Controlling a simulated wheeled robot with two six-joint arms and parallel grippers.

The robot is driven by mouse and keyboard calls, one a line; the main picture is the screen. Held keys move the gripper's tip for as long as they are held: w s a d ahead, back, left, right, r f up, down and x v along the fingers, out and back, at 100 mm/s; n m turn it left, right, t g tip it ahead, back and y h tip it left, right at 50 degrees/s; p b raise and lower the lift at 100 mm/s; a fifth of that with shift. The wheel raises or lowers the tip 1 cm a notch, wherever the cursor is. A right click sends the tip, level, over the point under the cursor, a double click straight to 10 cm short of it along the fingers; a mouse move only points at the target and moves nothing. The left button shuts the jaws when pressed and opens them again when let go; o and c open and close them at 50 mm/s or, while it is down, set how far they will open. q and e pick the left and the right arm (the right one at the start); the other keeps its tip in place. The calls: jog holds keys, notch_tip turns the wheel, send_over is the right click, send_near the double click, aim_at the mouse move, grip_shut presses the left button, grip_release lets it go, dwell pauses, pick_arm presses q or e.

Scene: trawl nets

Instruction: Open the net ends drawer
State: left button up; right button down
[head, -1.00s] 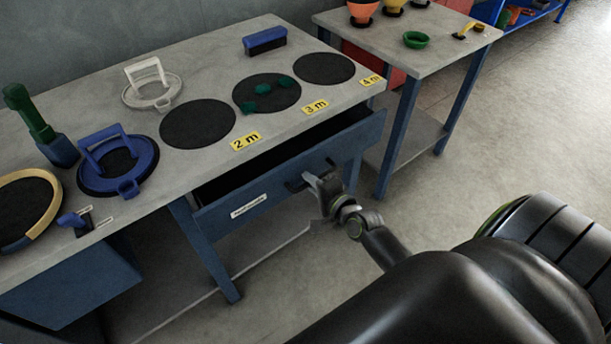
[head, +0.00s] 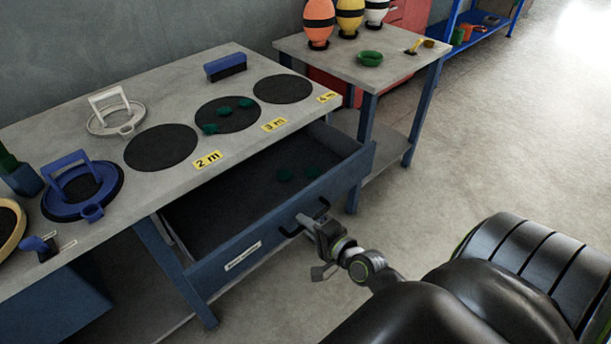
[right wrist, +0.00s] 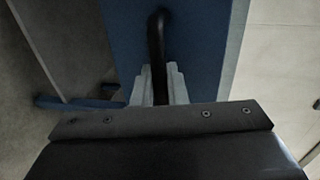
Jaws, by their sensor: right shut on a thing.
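The blue drawer (head: 215,268) under the workbench is pulled well out, with a small white label on its front. My right gripper (head: 303,221) is at the black bar handle (head: 291,231) on the drawer front. In the right wrist view the handle (right wrist: 156,50) runs between the two pale fingers (right wrist: 159,86), which are shut on it. My left gripper is not in the head view.
The workbench top (head: 205,190) carries dark round mats, yellow length labels, a blue ring tool (head: 80,187), a white ring tool (head: 114,112) and a blue brush (head: 225,66). A side table (head: 330,55) stands beyond the drawer's right end. Open floor (head: 480,140) lies to the right.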

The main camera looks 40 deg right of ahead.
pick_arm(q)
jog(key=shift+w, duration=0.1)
pick_arm(e)
jog(key=c, duration=1.8)
grip_release()
